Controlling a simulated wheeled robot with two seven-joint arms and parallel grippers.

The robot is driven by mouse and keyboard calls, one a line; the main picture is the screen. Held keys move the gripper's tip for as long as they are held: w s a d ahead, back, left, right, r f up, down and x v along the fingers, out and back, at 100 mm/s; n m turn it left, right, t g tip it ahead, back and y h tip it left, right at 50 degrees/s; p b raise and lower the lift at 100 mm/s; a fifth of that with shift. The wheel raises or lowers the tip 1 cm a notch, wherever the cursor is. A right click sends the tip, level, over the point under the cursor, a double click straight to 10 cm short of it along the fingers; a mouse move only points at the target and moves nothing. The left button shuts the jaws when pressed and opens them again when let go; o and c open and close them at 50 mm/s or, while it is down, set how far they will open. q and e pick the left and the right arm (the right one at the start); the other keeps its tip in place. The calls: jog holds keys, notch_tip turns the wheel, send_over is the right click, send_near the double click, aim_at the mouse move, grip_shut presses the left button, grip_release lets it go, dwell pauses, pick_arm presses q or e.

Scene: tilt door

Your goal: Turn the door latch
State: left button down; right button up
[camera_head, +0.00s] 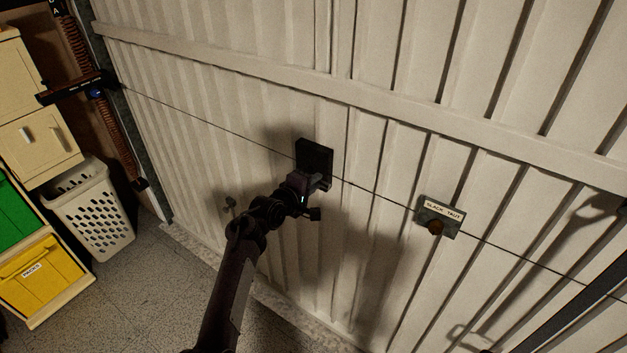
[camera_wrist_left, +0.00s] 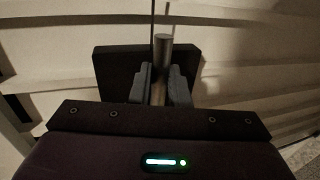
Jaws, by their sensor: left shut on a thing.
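The white ribbed tilt door (camera_head: 240,105) fills most of the head view. A black square latch plate (camera_head: 314,153) is fixed on it near the middle. My left gripper (camera_head: 318,184) is at this plate, in front of the door. In the left wrist view, the two grey fingers (camera_wrist_left: 160,86) are shut on the latch handle (camera_wrist_left: 163,48), a round metal bar that stands upright in the picture. The dark latch plate (camera_wrist_left: 108,72) shows behind the fingers. In the head view, my gripper hides the handle. My right gripper is not in view.
A thin cable runs across the door past the latch. A small plate labelled "SLACK TAUT" (camera_head: 438,214) with a round brown knob is right of the latch. A white basket (camera_head: 92,212), a yellow bin (camera_head: 42,278) and a green bin (camera_head: 16,222) stand at the left.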

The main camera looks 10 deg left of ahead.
pick_arm(q)
jog(key=shift+r, duration=0.1)
dwell(0.5)
jog(key=c, duration=1.4)
grip_release()
jog(key=shift+o, duration=0.2)
jog(key=shift+a, duration=0.1)
jog(key=b+v, duration=0.1)
jog(key=v, duration=0.6)
jog(key=shift+s, duration=0.35)
